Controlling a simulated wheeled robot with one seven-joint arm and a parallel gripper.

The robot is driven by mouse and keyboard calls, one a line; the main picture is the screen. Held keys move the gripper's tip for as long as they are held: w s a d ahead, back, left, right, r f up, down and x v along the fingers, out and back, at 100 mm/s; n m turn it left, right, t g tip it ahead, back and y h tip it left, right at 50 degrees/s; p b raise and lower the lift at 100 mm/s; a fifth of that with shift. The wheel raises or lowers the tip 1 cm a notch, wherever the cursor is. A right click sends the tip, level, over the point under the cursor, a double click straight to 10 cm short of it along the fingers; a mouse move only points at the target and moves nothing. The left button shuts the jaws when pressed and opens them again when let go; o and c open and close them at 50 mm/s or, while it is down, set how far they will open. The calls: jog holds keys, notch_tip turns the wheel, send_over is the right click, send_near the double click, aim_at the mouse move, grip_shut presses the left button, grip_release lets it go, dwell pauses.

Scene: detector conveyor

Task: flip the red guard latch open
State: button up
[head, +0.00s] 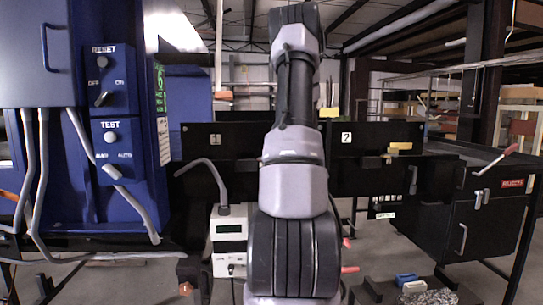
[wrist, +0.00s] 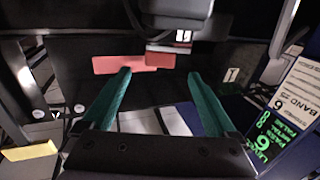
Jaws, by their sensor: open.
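My gripper (wrist: 158,76) shows in the wrist view, with two teal fingers spread apart and nothing between their tips. A flat salmon-red piece (wrist: 118,65) lies just beyond the fingertips, mostly toward the left one; a gap seems to separate them. I cannot tell whether this is the guard latch. In the head view my arm stands upright in the middle and covers part of the scene; the gripper is not visible there. Small red ends (head: 349,269) show low beside my arm, and a red-tipped lever (head: 497,157) is at the right. None is clearly the latch.
A blue cabinet (head: 120,190) with RESET and TEST switches stands at the left. A black conveyor panel (head: 380,136) numbered 1 and 2 runs behind my arm. A white meter box (head: 229,240) is beside the arm. A black reject bin (head: 480,228) stands right.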

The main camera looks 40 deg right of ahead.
jog(key=x, duration=0.5)
jog(key=shift+w+d, duration=0.1)
jog(key=shift+w, duration=0.3)
jog(key=c, duration=1.4)
jog(key=shift+o, duration=0.2)
jog(key=y, duration=0.1)
jog(key=n+y, duration=0.1)
jog(key=shift+s+d+n+y, duration=0.1)
jog(key=shift+s+n+y, duration=0.05)
jog(key=shift+n+y, duration=0.15)
jog(key=o, duration=1.4)
jog(key=shift+c, duration=0.2)
